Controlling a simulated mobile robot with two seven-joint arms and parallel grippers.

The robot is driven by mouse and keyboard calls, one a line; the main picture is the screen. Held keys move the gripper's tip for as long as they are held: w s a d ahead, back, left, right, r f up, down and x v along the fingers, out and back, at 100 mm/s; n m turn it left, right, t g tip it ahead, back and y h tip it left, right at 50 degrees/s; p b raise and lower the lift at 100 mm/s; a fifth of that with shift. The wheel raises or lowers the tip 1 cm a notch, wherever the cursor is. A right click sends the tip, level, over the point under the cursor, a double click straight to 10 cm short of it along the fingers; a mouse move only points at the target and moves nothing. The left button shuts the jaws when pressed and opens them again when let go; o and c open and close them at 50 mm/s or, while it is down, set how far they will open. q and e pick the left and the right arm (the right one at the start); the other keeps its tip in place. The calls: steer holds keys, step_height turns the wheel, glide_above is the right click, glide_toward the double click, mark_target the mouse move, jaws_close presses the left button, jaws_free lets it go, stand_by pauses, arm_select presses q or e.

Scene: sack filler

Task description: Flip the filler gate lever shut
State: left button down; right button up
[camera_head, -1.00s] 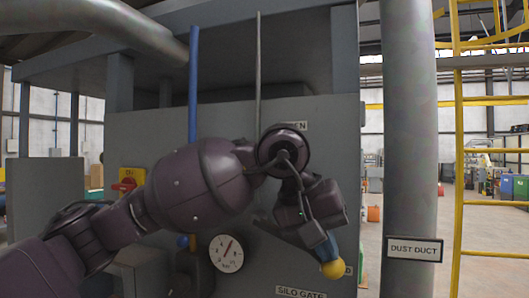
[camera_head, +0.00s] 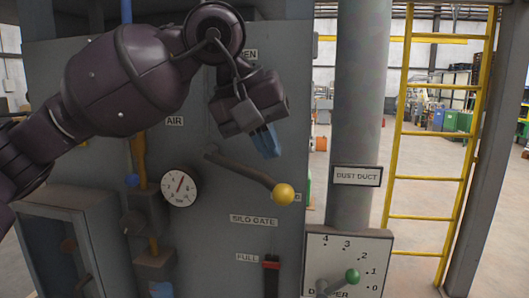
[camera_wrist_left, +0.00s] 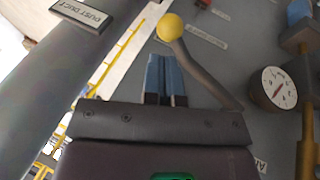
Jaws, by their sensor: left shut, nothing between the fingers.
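The filler gate lever (camera_head: 245,172) is a dark grey bar with a yellow ball knob (camera_head: 283,194) on the grey panel. It slopes down to the right from its pivot, with the knob at the low end. The SILO GATE label (camera_head: 254,220) is below it. My left gripper (camera_head: 266,142) has blue fingers, shut and empty, above the knob and apart from it. In the left wrist view the fingers (camera_wrist_left: 165,78) show beside the lever bar, with the yellow knob (camera_wrist_left: 170,27) beyond their tips. The OPEN label (camera_head: 250,55) is partly hidden by my arm. My right gripper is not in view.
A round gauge (camera_head: 180,188) is left of the lever. Below are a red-topped pull handle (camera_head: 271,264) and a damper dial (camera_head: 347,255) with a green knob. The dust duct (camera_head: 357,110) stands to the right, with a yellow ladder (camera_head: 432,150) beyond.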

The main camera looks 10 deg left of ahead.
arm_select(q)
steer(key=d+v, duration=0.1)
steer(key=v, duration=0.7)
steer(key=shift+d+r, duration=0.3)
steer(key=shift+d, duration=0.1)
